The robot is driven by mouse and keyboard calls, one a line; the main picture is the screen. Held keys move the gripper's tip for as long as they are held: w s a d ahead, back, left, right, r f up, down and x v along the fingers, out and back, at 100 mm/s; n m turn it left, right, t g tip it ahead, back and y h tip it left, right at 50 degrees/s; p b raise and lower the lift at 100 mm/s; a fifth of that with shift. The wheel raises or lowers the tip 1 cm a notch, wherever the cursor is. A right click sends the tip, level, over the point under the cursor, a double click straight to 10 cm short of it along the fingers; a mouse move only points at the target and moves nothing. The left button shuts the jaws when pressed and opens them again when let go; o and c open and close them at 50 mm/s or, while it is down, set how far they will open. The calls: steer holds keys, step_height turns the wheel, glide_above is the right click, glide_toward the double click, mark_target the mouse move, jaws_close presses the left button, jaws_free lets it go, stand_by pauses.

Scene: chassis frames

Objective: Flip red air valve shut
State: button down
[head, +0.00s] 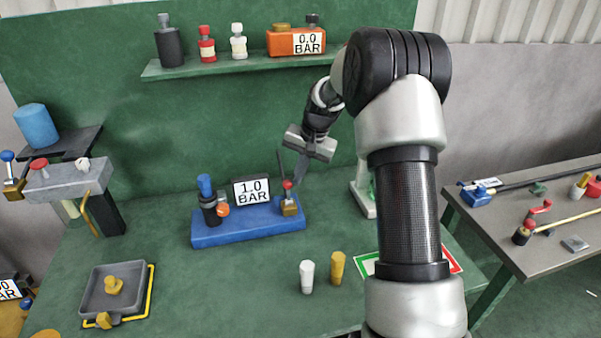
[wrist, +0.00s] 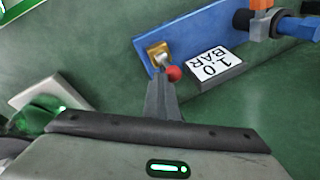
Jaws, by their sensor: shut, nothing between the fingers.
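The red-knobbed air valve (head: 287,185) stands on a brass block (head: 290,207) at the right end of the blue base (head: 235,231). In the head view its lever looks close to upright. In the wrist view the red knob (wrist: 173,74) and the brass block (wrist: 158,53) lie just beyond my fingertips. My gripper (head: 300,178) is shut and empty, pointing down beside the knob on its right in the head view. In the wrist view the fingers (wrist: 163,82) come up right against the knob's side; whether they touch it I cannot tell.
A 1.0 BAR display (head: 252,191) and a blue-capped black fitting (head: 208,201) share the blue base. White (head: 307,277) and yellow (head: 337,267) pegs stand in front. A grey tray (head: 103,308) sits front left. A shelf (head: 235,66) with fittings hangs behind.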

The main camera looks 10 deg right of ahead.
steer(key=shift+w, duration=0.6)
steer(key=shift+r+p, duration=0.5)
steer(key=shift+r, duration=0.3)
